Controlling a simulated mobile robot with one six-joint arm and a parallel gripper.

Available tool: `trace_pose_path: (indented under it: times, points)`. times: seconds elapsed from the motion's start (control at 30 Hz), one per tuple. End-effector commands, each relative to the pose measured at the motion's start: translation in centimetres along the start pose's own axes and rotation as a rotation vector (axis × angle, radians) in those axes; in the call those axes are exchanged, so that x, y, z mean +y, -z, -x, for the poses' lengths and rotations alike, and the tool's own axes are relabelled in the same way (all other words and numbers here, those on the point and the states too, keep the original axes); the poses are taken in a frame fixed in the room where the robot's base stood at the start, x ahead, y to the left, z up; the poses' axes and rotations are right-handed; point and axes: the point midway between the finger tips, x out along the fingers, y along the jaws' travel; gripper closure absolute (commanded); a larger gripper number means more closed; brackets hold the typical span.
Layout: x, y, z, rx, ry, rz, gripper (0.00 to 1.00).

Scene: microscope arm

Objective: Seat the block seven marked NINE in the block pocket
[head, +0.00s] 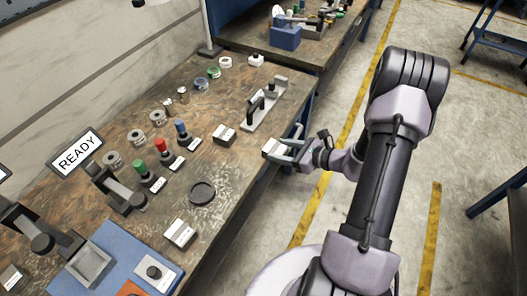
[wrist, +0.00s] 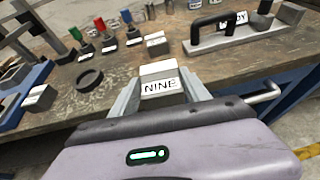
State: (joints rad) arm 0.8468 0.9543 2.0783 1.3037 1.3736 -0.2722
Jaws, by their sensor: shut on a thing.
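My gripper (head: 289,146) is shut on a pale block (head: 273,148) just off the table's right edge. In the wrist view the held block (wrist: 158,67) sits between the two fingers of my gripper (wrist: 160,92), and its white label reads NINE. A square grey frame with a recess (head: 92,263), which looks like the block pocket, lies on a blue board at the lower left of the head view. It appears empty and is well apart from my gripper.
Other labelled blocks stand on the table (head: 228,190), one at the middle (head: 224,135) and one near the front edge (head: 180,233). A dark ring (head: 202,193), knobbed posts (head: 160,146) and a handled fixture (head: 264,105) stand around. A READY sign (head: 75,153) is at the left.

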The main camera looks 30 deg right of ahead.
Motion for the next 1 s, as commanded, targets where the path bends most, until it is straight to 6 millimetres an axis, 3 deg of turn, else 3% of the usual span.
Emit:
trace_pose_path:
  times: [0.13, 0.27, 0.5, 0.7, 0.83, 1.0]
  points:
    - [-0.2, -0.4, 0.2, -0.002, -0.014, 0.007, 1.0]
    - [1.5, -1.8, -0.9, -0.004, -0.066, 0.03, 1.0]
    - [7.5, -5.8, -3.7, -0.005, -0.22, 0.094, 1.0]
    - [12.3, -8.3, -4.9, -0.003, -0.33, 0.139, 1.0]
    - [13.6, -9.0, -5.1, -0.002, -0.359, 0.15, 1.0]
    - [13.8, -9.1, -5.1, -0.002, -0.363, 0.15, 1.0]
